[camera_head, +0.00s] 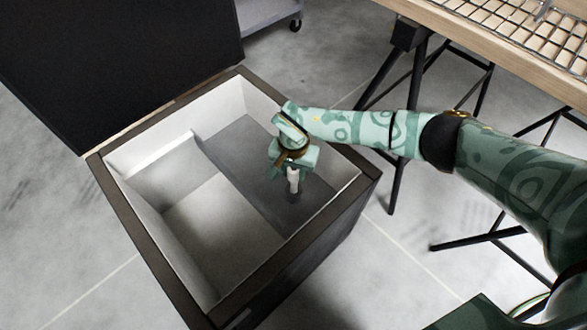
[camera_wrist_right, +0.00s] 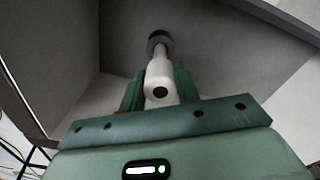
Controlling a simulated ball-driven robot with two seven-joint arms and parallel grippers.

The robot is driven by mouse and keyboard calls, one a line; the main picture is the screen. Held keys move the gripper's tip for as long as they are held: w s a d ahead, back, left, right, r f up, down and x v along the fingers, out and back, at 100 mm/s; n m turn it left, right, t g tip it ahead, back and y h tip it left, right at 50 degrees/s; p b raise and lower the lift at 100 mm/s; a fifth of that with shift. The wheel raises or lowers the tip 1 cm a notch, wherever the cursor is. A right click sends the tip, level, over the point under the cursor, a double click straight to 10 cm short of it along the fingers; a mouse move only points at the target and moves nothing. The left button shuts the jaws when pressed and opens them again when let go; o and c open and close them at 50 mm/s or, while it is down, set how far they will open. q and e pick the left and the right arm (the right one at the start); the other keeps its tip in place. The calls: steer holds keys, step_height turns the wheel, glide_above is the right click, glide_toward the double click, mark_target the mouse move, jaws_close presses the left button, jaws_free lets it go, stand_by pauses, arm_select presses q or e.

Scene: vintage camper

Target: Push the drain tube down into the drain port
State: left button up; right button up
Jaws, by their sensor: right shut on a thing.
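The white drain tube (camera_head: 293,182) is held upright in my right gripper (camera_head: 292,172), inside the open box. In the right wrist view, the tube (camera_wrist_right: 159,80) stands between the two green fingers of my right gripper (camera_wrist_right: 158,92). The fingers are shut on it. The drain port (camera_wrist_right: 158,40) shows as a dark round ring at the tube's far end. In the head view the port (camera_head: 293,196) is a dark spot at the tube's lower end. I cannot tell how deep the tube sits in it. My left gripper is not in view.
The dark-rimmed box (camera_head: 243,293) has white inner walls and a raised grey step (camera_head: 240,150) inside. Its dark lid (camera_head: 120,60) stands open at the back left. A wooden table with a wire rack (camera_head: 510,20) stands at the upper right.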

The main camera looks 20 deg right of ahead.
steer(key=shift+f+b, duration=0.9)
steer(key=shift+f, duration=0.9)
stand_by(1.1)
steer(key=o, duration=1.2)
